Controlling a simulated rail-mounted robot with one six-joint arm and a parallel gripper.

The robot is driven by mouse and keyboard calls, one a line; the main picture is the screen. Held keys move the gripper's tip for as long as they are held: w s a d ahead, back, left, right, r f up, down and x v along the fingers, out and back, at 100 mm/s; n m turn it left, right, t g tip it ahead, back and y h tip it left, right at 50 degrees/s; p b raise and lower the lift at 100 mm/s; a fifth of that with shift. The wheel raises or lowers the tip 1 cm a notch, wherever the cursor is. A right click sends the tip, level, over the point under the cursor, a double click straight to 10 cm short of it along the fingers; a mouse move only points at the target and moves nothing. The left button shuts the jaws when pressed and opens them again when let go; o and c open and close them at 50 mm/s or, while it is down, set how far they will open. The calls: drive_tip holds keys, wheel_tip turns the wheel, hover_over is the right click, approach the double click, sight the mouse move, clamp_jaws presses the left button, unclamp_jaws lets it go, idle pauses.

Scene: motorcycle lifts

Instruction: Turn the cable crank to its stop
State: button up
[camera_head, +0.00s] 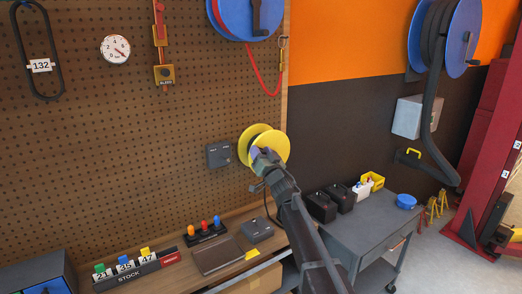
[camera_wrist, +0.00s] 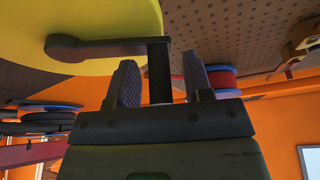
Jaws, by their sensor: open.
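The cable crank is on a yellow cable reel (camera_head: 268,138) on the pegboard wall, mostly hidden behind my gripper (camera_head: 264,162) in the head view. In the wrist view the yellow reel (camera_wrist: 95,20) fills the upper left. The dark crank arm (camera_wrist: 95,47) runs sideways across the reel's face to a dark upright handle (camera_wrist: 159,75). My gripper (camera_wrist: 159,64) is open, with one finger on each side of the handle. Gaps show between the handle and both fingers, so they look apart from it.
A small grey box (camera_head: 218,155) is on the pegboard left of the reel. A blue reel with red hose (camera_head: 240,14) hangs above. Below are a wooden bench (camera_head: 235,243) with small items and a grey cart (camera_head: 362,235) with black battery-like boxes (camera_head: 322,206).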

clamp_jaws()
drive_tip(key=shift+r, duration=0.1)
idle(0.3)
